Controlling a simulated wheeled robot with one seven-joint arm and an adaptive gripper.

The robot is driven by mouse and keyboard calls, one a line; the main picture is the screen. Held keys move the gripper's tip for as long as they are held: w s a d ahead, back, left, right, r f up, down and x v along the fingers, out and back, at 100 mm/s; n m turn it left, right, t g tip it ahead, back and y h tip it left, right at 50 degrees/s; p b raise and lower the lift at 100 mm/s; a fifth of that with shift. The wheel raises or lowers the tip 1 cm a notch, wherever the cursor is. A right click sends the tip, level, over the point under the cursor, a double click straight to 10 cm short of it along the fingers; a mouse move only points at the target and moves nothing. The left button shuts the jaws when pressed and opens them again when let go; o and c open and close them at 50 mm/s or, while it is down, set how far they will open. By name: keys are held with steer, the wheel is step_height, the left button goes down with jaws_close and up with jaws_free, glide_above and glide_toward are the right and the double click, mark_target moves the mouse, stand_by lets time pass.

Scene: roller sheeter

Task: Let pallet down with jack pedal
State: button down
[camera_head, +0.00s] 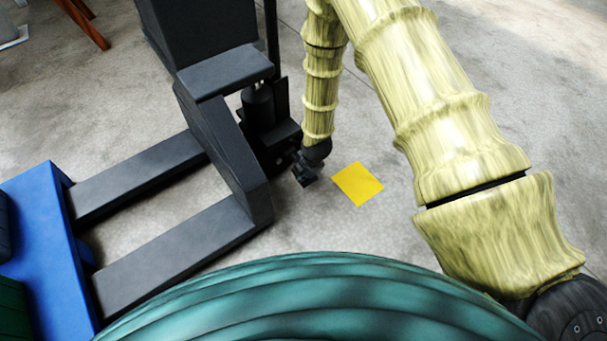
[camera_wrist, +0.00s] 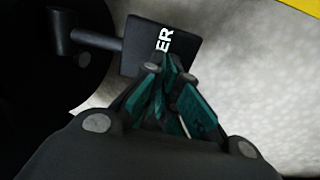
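A dark pallet jack (camera_head: 232,145) stands at left of centre in the head view, its two forks running toward a blue pallet (camera_head: 42,232) at the left edge. In the wrist view a dark flat pedal (camera_wrist: 140,47) on a short arm bears white letters, of which "ER" shows. My gripper (camera_wrist: 172,75) has its teal fingers together, with nothing between them, and their tips overlap the pedal's lower right. I cannot tell whether they touch it. In the head view my gripper (camera_head: 305,178) is low beside the jack's base; the pedal is not clear there.
A yellow square (camera_head: 357,184) lies on the floor just right of my gripper. Dark and green items sit on the pallet at the left edge. A reddish-brown leg (camera_head: 84,24) stands at the top left. The grey floor to the right is largely clear.

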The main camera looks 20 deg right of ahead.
steer(key=shift+s+d+f, duration=0.15)
steer(key=shift+d, duration=0.05)
steer(key=shift+s+r+p, duration=0.1)
steer(key=shift+r+p, duration=0.4)
steer(key=shift+p, duration=0.15)
steer(key=p+v, duration=0.7)
steer(key=v, duration=0.6)
steer(key=shift+s, duration=0.45)
steer(key=shift+f, duration=0.1)
